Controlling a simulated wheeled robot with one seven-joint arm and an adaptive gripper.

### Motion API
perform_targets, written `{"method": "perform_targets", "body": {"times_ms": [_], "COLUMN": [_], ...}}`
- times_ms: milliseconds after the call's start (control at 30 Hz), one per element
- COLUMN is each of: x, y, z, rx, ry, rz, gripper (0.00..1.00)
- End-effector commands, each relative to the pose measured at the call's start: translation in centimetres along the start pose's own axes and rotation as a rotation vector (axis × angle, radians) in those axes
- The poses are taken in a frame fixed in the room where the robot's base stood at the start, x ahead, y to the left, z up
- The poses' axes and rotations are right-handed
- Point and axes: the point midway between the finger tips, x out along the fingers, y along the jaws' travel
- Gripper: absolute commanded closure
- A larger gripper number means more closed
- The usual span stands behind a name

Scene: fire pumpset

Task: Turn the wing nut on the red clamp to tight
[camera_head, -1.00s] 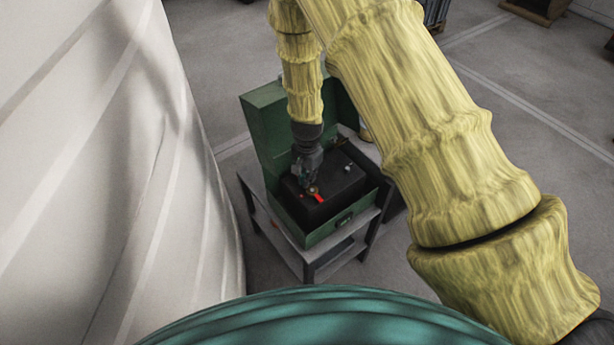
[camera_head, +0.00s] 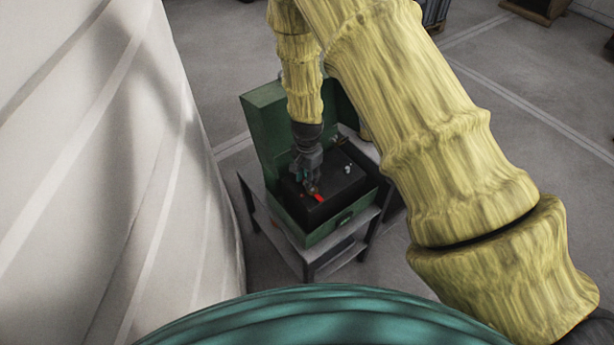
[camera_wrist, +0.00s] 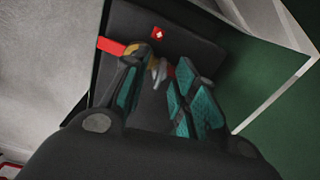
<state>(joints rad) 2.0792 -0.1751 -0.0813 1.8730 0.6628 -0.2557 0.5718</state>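The red clamp (camera_head: 319,198) lies on the black insert inside the green case. In the wrist view the red clamp (camera_wrist: 112,46) runs behind my fingertips, partly hidden by the left one. A brass-coloured part (camera_wrist: 132,50), probably the wing nut, shows at the left fingertip. A small grey metal piece (camera_wrist: 157,69) shows between the fingers. My gripper (camera_head: 311,184) points down at the clamp. In the wrist view my gripper (camera_wrist: 155,74) has its teal-padded fingers apart, on either side of the grey piece. I cannot tell whether either finger touches the nut.
The green case (camera_head: 335,228) stands open on a grey table (camera_head: 252,192), its lid raised at the back left. A red label with a white cross (camera_wrist: 157,33) is on the black insert. A large white curved surface (camera_head: 110,150) rises at the left.

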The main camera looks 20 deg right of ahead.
Motion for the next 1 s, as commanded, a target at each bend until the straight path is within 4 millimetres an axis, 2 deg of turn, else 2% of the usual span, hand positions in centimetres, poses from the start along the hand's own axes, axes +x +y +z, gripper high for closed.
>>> {"method": "perform_targets", "body": {"times_ms": [200,367,1000], "x": [-0.1,-1.3,-10.6], "y": [0.0,-0.1,-0.1], "z": [0.0,0.0,0.0], "rx": [0.000,-0.001,0.000], "ry": [0.000,0.001,0.000], "rz": [0.000,-0.001,-0.002], "gripper": [0.72,0.72,0.72]}}
